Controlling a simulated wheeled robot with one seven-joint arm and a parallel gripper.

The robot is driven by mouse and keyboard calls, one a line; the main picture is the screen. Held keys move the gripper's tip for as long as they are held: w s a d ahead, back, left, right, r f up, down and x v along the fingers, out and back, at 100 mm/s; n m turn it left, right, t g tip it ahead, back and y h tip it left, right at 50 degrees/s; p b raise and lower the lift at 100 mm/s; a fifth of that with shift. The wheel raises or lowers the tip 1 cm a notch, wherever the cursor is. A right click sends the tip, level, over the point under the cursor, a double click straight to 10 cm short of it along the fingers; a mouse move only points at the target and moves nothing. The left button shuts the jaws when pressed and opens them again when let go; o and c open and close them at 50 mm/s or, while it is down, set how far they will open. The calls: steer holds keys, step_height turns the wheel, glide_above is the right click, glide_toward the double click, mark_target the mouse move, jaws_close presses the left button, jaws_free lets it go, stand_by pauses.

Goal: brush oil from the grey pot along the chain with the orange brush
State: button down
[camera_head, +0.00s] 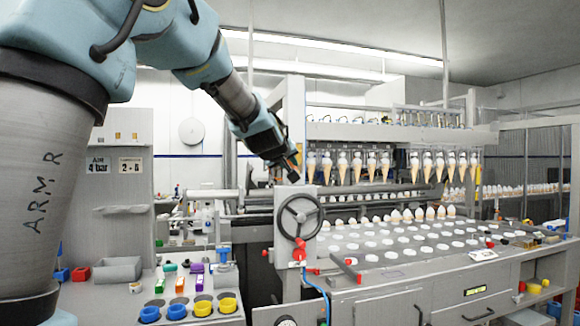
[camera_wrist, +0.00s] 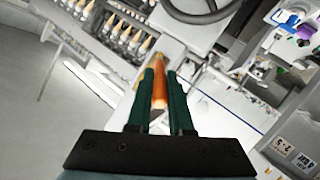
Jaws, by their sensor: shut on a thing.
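My gripper (camera_wrist: 160,78) shows in the wrist view with its two green fingers closed on the orange brush (camera_wrist: 159,92). The orange handle lies between the fingers and points away from the palm; its bristle end cannot be made out. In the head view my gripper (camera_head: 291,168) is up in the air at the machine's left end, above the handwheel. I cannot pick out the grey pot or the chain with certainty in either view.
A left bench holds yellow cups (camera_head: 203,308), blue cups (camera_head: 149,314) and a grey bin (camera_head: 117,269).

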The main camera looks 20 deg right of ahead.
steer(key=shift+w+b, duration=0.3)
steer(key=shift+w, duration=0.1)
steer(key=shift+r, duration=0.15)
steer(key=shift+s+r+p, duration=0.1)
steer(key=shift+r+p, duration=1.3)
steer(key=shift+p, duration=0.15)
step_height(320, 180, down, 3)
steer(key=b, duration=0.3)
steer(key=shift+f, duration=0.1)
step_height(320, 180, up, 3)
steer(key=p, duration=0.3)
steer(key=f+b, duration=0.3)
steer(key=shift+w, duration=0.2)
steer(key=shift+r, duration=0.1)
